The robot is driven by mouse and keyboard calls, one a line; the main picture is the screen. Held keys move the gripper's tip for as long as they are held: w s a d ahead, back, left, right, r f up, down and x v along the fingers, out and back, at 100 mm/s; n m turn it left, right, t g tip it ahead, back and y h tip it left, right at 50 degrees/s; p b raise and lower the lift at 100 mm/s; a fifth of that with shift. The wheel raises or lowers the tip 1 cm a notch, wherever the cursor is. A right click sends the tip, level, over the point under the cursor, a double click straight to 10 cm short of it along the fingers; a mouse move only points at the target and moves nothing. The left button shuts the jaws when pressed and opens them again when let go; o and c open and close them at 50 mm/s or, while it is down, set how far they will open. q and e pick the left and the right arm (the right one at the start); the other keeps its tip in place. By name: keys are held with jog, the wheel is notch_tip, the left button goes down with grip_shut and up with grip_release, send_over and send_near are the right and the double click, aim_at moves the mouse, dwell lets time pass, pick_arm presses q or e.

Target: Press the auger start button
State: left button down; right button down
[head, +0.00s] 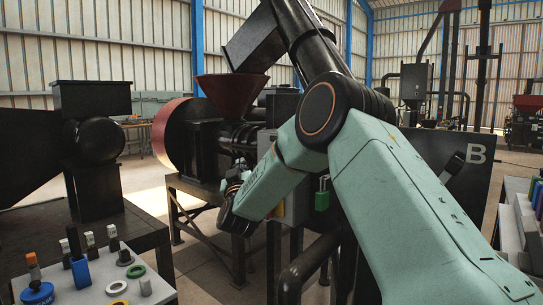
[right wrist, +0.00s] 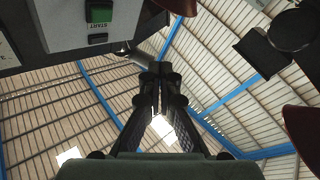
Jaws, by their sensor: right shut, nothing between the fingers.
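A grey control box (head: 268,143) stands behind my right forearm by the press and is mostly covered by it. My right gripper (head: 238,172) points up, left of the box. In the right wrist view its fingers (right wrist: 157,75) are shut and empty, apart from the panel and to the right of the green pieces. My left gripper is not in view.
A green padlock-like piece (head: 322,198) hangs right of my forearm. The press has a red hopper (head: 232,92) and a red wheel (head: 170,132). A dark board marked B (head: 470,165) stands at the right. A pale tray (head: 75,293) with small parts lies front left.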

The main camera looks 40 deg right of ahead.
jog(key=shift+s+d+r+n+h, duration=0.25)
jog(key=shift+r+n+h, duration=0.15)
jog(key=shift+n+h, duration=0.1)
jog(key=d, duration=0.8)
jog(key=shift+w+d, duration=0.35)
jog(key=shift+w, duration=0.05)
dwell(1.3)
jog(key=shift+d, duration=0.4)
